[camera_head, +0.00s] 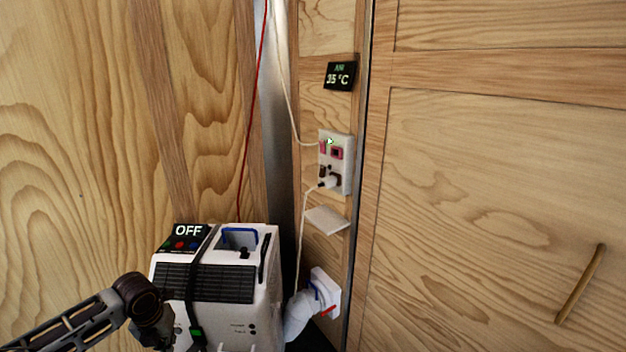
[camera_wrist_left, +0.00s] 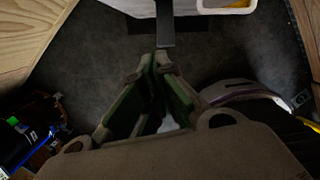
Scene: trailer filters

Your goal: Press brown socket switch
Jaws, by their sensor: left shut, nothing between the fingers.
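A white socket panel (camera_head: 347,165) is on the wood wall right of centre in the head view. Its upper row has a pink-red switch (camera_head: 323,147) and a pink-framed socket (camera_head: 336,153). Its lower row has a small dark brown switch (camera_head: 323,171), with a white plug (camera_head: 331,182) beside and below it. My left arm comes in at the lower left of the head view, well below and left of the panel. In the left wrist view my left gripper (camera_wrist_left: 160,62) is shut and empty, its green-sided fingers meeting at the tips. My right gripper is out of view.
A white machine (camera_head: 263,290) with an "OFF" display (camera_head: 187,235) stands beside my left arm. A small white shelf (camera_head: 327,219) is below the panel. A white pipe (camera_head: 298,312) sits low. Dark floor shows in the wrist view.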

